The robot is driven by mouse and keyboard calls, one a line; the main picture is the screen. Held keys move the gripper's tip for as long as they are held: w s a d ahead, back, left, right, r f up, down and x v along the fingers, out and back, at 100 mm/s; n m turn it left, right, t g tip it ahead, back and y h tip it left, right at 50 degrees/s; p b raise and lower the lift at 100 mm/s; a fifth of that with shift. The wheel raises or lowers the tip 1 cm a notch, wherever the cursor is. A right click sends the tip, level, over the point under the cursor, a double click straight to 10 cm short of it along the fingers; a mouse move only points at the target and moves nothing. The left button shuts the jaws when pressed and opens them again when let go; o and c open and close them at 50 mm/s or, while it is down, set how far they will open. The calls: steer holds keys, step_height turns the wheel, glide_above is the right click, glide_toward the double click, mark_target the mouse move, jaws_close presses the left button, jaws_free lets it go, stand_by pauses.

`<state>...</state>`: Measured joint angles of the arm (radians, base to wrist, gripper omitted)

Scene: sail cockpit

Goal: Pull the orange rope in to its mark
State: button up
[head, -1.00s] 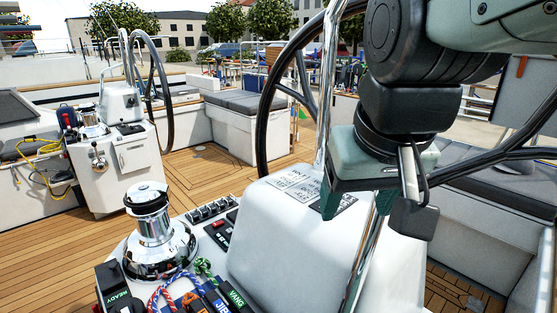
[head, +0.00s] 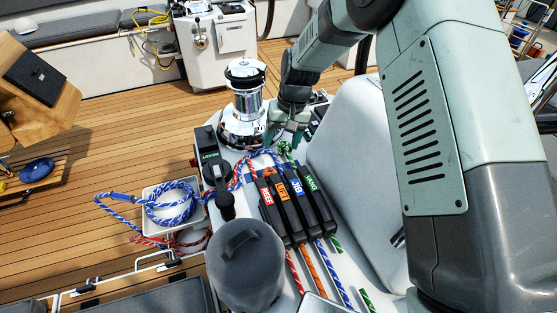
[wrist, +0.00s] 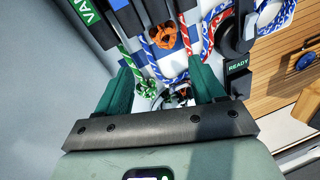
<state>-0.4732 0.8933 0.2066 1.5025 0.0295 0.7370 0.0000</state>
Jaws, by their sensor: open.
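The orange rope (head: 312,274) runs out of the near end of a black clutch with an orange label (head: 281,189). Its other end shows as a small orange knotted bundle beyond the clutches, clear in the wrist view (wrist: 163,37). I cannot make out a mark on the rope. My gripper (head: 286,138) is low beyond the clutches, beside the chrome winch (head: 246,100). In the wrist view my gripper (wrist: 161,70) is open. A green rope knot (wrist: 147,88) shows between its fingers, and the orange bundle lies past the fingertips. I cannot tell whether anything is touched.
Red, blue and green ropes pass through neighbouring clutches (head: 318,208). A black handle marked READY (head: 210,152) stands left of them. A grey cylinder with a handle (head: 245,270) stands in front. A white tray (head: 152,228) holds blue rope. The white console (head: 345,145) rises to the right.

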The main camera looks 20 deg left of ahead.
mark_target(271, 171)
steer(key=a+f, duration=0.1)
steer(key=f, duration=0.3)
steer(key=s+a+f, duration=0.1)
steer(key=f, duration=0.7)
steer(key=shift+s+a+f, duration=0.3)
steer(key=shift+a, duration=0.1)
jaws_close()
steer(key=shift+w, duration=0.1)
